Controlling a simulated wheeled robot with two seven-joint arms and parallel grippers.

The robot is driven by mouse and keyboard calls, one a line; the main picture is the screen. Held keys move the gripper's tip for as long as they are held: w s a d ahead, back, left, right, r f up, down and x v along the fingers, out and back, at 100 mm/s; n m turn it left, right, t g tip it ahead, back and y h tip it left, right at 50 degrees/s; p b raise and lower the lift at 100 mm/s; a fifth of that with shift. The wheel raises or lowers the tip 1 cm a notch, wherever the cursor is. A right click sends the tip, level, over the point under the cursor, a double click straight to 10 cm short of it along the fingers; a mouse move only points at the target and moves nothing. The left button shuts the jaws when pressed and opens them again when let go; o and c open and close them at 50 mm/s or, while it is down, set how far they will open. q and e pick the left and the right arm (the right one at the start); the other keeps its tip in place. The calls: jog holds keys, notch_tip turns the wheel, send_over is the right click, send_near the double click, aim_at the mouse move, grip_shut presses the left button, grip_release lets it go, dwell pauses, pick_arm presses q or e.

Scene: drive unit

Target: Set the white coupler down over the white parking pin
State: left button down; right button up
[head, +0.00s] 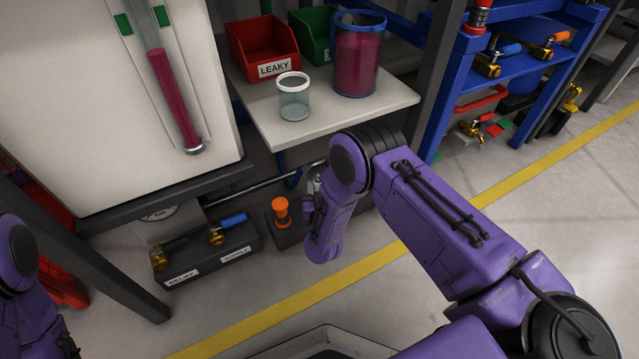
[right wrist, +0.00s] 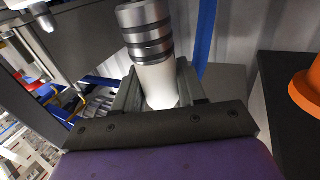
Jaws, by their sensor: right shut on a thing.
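The white coupler (right wrist: 158,80) has a silver ribbed collar (right wrist: 145,30) at its upper end in the right wrist view. My right gripper (right wrist: 155,98) is shut on its white part. In the head view my right gripper (head: 314,190) is partly hidden by my own purple wrist, beside the dark base with an orange-capped post (head: 281,210). That orange cap also shows at the right of the wrist view (right wrist: 308,88). I cannot pick out the white parking pin in either view. Only links of my left arm show at the left edge.
A dark block with brass valves (head: 214,247) stands left of the orange post. Above is a pale shelf (head: 345,118) with a clear cup (head: 294,97), a pink-filled container (head: 357,55) and a red LEAKY bin (head: 262,48). A blue hose (right wrist: 205,35) runs close behind the coupler.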

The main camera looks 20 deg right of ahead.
pick_arm(q)
jog(key=shift+f, duration=0.1)
pick_arm(e)
jog(key=shift+f, duration=0.2)
pick_arm(q)
jog(key=shift+f+b, duration=0.3)
jog(key=shift+b, duration=0.05)
pick_arm(e)
jog(key=shift+f, duration=0.45)
pick_arm(q)
jog(key=shift+f, duration=0.2)
pick_arm(e)
jog(key=shift+f, duration=0.3)
jog(key=o, duration=1.2)
jog(key=shift+o, duration=0.2)
